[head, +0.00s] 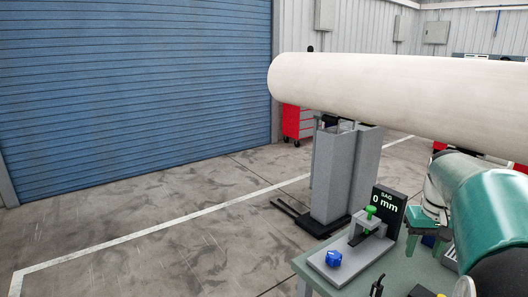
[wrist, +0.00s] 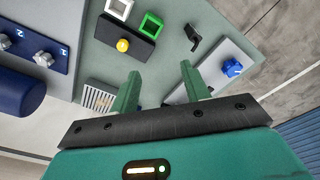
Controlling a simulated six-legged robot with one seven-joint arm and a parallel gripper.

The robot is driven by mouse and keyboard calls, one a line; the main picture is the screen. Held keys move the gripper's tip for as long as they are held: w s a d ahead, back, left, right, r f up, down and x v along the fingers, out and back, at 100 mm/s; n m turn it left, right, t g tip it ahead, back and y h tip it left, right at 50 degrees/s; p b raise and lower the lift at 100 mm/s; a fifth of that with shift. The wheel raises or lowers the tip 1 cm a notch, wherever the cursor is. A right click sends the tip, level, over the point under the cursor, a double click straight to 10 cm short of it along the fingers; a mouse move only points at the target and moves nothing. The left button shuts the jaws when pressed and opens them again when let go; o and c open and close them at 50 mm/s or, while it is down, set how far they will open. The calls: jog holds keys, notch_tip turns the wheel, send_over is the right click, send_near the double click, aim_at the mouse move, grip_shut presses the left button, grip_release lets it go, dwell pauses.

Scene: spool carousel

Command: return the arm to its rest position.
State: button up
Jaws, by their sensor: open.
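My arm (head: 488,205), teal and white, reaches in from the right edge of the head view, over the grey-green table (head: 301,267). My gripper (head: 425,243) points down above the table's right part. In the wrist view its two green fingers (wrist: 160,86) stand wide apart with nothing between them. The gripper is open and empty. The gap between fingertips and table top cannot be judged exactly.
A long white cylinder (head: 390,95) spans above the table, behind my arm. A "SAG 0 mm" display (head: 388,210) and a grey fixture (head: 329,268) with a blue knob (head: 334,258) stand on the table. The wrist view shows a black block (wrist: 103,37) with a yellow knob. Floor at left is clear.

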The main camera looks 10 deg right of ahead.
jog(key=s+a+r+n+t, duration=0.2)
jog(key=a, duration=1.5)
jog(key=s+a+f+n+t, duration=0.1)
jog(key=s+a+f, duration=0.1)
jog(key=s+a, duration=0.2)
jog(key=s+a+f+n+t, duration=0.1)
jog(key=s+a, duration=0.3)
jog(key=a, duration=0.6)
jog(key=shift+a+f+t+y, duration=0.3)
jog(key=shift+a+f+t, duration=0.1)
jog(key=shift+f, duration=0.35)
jog(key=shift+c, duration=0.5)
jog(key=shift+c, duration=0.7)
jog(key=shift+d, duration=0.15)
